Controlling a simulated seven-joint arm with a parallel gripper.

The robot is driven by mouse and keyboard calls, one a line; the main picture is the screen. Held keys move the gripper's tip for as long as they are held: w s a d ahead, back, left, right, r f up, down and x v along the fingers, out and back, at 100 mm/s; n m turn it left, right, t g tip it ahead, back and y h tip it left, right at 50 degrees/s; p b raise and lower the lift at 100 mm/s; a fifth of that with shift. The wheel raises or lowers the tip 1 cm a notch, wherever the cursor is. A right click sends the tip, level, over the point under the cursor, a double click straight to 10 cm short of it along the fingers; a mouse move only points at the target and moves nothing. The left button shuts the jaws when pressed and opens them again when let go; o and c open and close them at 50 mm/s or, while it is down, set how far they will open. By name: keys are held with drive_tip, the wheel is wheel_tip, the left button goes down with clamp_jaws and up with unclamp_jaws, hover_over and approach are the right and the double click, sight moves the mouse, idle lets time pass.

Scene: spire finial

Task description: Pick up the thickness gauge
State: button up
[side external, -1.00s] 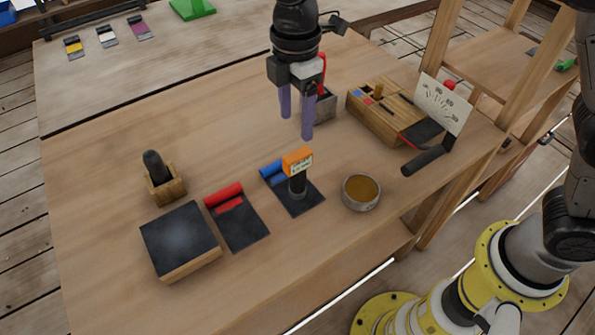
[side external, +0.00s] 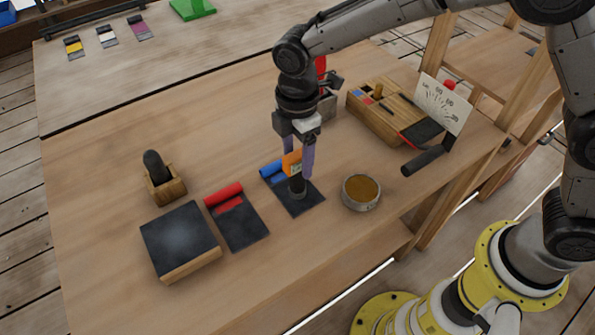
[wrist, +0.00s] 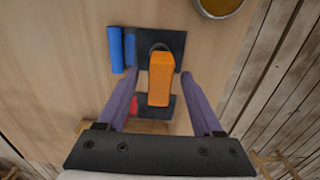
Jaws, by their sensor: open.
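The thickness gauge appears to be the small upright tool with an orange head (side external: 292,163) and a dark round body (side external: 297,186). It stands on a dark mat (side external: 309,201) with a blue roll at one edge. My gripper (side external: 297,172) points down over it, with one purple finger on each side of the orange head. In the wrist view the orange head (wrist: 161,78) lies between the two open fingers, with a gap to each. It seems not to be gripped. The fingers partly hide the head in the side view.
A round tin (side external: 361,192) stands close on the right. A second mat with a red roll (side external: 223,194) and a black-topped block (side external: 180,240) lie to the left. A wooden box (side external: 385,110) and a dial scale (side external: 443,104) stand behind right.

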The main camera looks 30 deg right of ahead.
clamp_jaws()
drive_tip(key=shift+r, duration=0.15)
idle(0.4)
